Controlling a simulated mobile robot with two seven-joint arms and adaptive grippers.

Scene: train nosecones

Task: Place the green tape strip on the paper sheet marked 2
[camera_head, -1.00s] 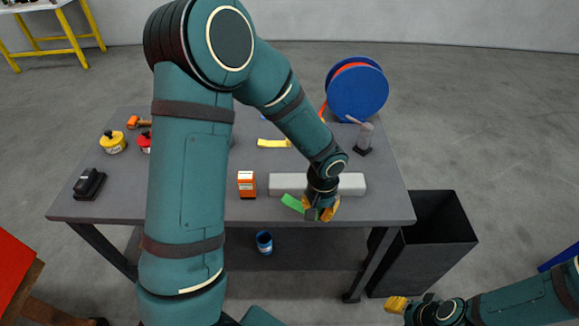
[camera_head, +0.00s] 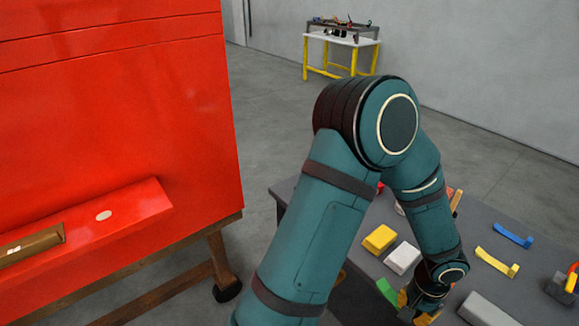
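The fingers appear shut on the strip's end, though the contact is partly hidden. I see no paper sheet marked 2. My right gripper is out of view.
A large red body (camera_head: 120,110) on a wooden stand (camera_head: 215,265) with a caster fills the left.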

